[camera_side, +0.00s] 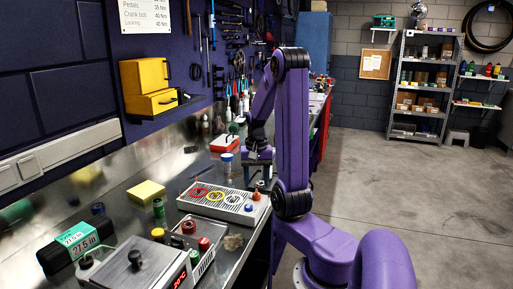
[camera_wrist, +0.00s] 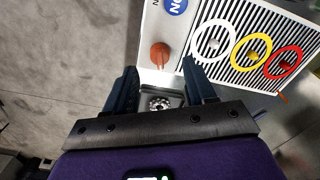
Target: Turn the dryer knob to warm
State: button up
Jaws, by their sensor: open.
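The dryer looks like the pale box with a striped, slotted top (camera_side: 216,199). Its right end carries an orange-red knob (camera_side: 256,195) and a blue spot. In the wrist view the knob (camera_wrist: 160,55) stands just beyond my fingertips, about midway between them, with a blue disc (camera_wrist: 176,4) bearing white letters past it. My gripper (camera_wrist: 159,70) is open, one finger to each side, and does not visibly touch the knob. The warm mark cannot be made out.
White, yellow and red rings (camera_wrist: 253,48) lie on the slotted top. A metal tray with coloured-capped jars (camera_side: 204,244), a grey box with a red display (camera_side: 142,266) and a yellow block (camera_side: 146,191) stand nearer on the bench. A red-and-white box (camera_side: 224,143) stands behind.

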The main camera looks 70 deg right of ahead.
notch_tip(320, 180, up, 13)
jog(key=shift+r, duration=0.2)
dwell(0.6)
jog(key=w+a+f+n, duration=0.25)
jog(key=a+n, duration=0.35)
jog(key=a, duration=0.3)
jog(key=w+a+f+n, duration=0.25)
jog(key=a+n, duration=0.35)
jog(key=a, duration=0.3)
jog(key=s+a+f+n, duration=0.2)
jog(key=s+a+n, duration=0.5)
jog(key=s+a+f+n, duration=0.3)
jog(key=s+a+n, duration=0.3)
jog(key=s+a, duration=0.1)
jog(key=shift+s+f+n, duration=0.2)
jog(key=shift+s+n, duration=0.2)
jog(key=shift+s, duration=0.25)
dwell(1.0)
